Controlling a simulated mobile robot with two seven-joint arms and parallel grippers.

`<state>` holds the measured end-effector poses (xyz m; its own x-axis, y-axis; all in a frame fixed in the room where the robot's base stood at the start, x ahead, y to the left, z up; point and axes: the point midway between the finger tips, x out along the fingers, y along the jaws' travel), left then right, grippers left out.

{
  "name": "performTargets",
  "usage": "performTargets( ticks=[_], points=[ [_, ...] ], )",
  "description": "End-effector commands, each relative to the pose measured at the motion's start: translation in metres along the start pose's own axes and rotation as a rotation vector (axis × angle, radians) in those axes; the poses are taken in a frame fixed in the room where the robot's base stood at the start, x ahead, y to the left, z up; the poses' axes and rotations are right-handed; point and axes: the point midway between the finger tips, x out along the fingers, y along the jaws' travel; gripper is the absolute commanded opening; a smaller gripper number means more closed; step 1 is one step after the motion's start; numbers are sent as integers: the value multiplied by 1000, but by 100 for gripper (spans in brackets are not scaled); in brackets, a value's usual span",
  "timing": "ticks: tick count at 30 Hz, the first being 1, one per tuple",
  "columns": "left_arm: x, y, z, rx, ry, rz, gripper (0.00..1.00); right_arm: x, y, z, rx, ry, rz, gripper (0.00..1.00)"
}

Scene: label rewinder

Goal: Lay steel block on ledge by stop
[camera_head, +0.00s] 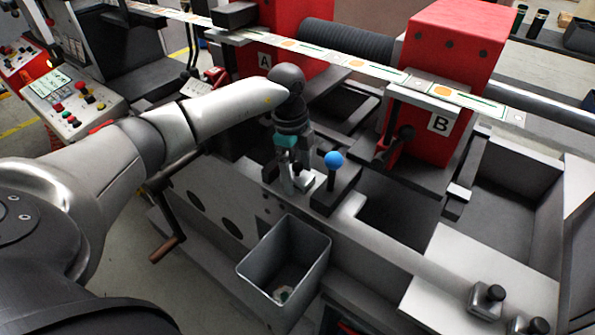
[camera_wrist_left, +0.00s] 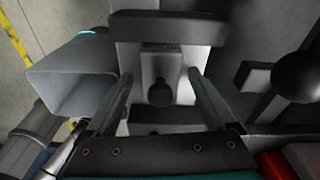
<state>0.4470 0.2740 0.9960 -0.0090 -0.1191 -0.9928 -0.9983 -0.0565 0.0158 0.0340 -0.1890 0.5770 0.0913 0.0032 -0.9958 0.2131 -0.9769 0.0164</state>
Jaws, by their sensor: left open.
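My left gripper (camera_head: 300,184) points down over the machine's front ledge, just left of a blue ball knob (camera_head: 333,160). In the left wrist view its two fingers (camera_wrist_left: 159,76) are spread apart. A grey steel block with a round dark knob (camera_wrist_left: 160,94) stands between them, with gaps visible on both sides. The block rests on or just over a pale ledge (camera_wrist_left: 202,58); contact is hard to tell. A dark bar (camera_wrist_left: 168,27), perhaps the stop, lies across the ledge beyond the block. In the head view the gripper mostly hides the block. My right gripper is not seen.
A grey open bin (camera_head: 263,268) hangs in front below the gripper, with small scraps inside. Two more knobbed blocks (camera_head: 487,299) sit on the pale plate (camera_head: 440,270) at lower right. Red units A (camera_head: 262,62) and B (camera_head: 440,137) stand behind, with a label web across them.

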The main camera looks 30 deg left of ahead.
Motion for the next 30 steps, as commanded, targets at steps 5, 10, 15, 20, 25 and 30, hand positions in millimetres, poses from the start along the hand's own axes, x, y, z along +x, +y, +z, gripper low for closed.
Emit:
performTargets(
  ticks=[5, 10, 15, 20, 25, 30],
  points=[
    [-10, -1, 0, 0, 0, -3, 89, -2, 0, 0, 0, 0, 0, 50],
    [-42, -1, 0, 1, 0, -6, 89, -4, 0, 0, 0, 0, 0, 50],
    [-79, -1, 0, 0, 0, -5, 89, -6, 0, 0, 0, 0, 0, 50],
    [-107, -1, 0, -1, 0, -4, 89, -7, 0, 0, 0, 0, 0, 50],
    [-121, 0, 0, 0, 1, -2, 89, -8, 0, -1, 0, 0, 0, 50],
    [-124, 0, 0, 0, 1, 0, 89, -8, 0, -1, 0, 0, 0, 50]
  ],
)
